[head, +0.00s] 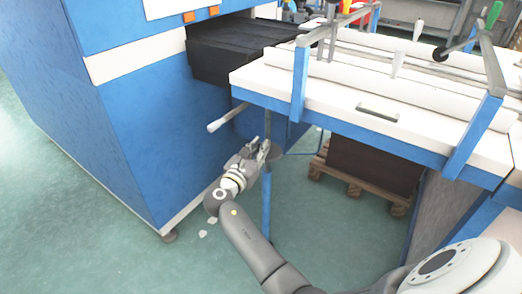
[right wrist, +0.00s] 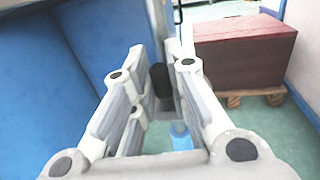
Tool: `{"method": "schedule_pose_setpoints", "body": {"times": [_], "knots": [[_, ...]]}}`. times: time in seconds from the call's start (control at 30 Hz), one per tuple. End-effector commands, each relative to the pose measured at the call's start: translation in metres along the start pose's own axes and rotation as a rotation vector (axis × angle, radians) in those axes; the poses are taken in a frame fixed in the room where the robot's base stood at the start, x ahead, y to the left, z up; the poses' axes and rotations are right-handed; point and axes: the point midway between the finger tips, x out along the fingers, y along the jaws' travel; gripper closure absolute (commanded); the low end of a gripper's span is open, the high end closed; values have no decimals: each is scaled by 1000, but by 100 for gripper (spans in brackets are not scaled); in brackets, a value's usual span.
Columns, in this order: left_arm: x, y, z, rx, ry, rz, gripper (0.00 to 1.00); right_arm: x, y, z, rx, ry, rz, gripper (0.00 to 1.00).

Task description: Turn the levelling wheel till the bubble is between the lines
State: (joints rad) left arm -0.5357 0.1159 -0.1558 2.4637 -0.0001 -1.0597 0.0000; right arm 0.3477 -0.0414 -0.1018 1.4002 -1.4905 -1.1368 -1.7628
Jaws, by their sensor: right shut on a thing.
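The levelling wheel (head: 274,153) is a grey disc on the upright leg under the white-topped table. My right gripper (head: 262,150) is at the wheel's left side, shut on it. In the right wrist view, the fingers of my right gripper (right wrist: 160,88) are on either side of a dark knob (right wrist: 161,80), and much of the wheel is hidden. A small grey-green strip (head: 378,112), perhaps the level, lies on the table's front edge; its bubble and lines are too small to make out. My left gripper is out of view.
The white table (head: 345,96) on blue frame parts stands above the wheel. A white-gripped lever (head: 228,117) juts out left of the leg. A large blue machine (head: 140,130) stands at the left. A pallet with a dark brown block (head: 375,167) is behind.

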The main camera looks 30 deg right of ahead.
Motion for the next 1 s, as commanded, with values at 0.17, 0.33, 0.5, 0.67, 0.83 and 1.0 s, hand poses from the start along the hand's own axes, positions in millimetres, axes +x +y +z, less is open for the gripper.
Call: {"method": "schedule_pose_setpoints", "body": {"times": [0.17, 0.33, 0.5, 0.67, 0.83, 1.0], "knots": [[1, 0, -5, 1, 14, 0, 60, 0, 1, 0, 3, 0, -3, 100], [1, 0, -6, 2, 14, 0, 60, 0, 1, 0, 3, 0, -2, 80], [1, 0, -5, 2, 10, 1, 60, 0, 0, 0, 2, 0, -2, 63], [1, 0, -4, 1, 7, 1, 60, 0, 0, 0, 1, 0, -2, 63], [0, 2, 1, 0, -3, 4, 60, -6, 1, 0, 1, 0, -1, 63], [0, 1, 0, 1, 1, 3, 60, -31, 1, -1, 1, 2, 0, 63]]}}
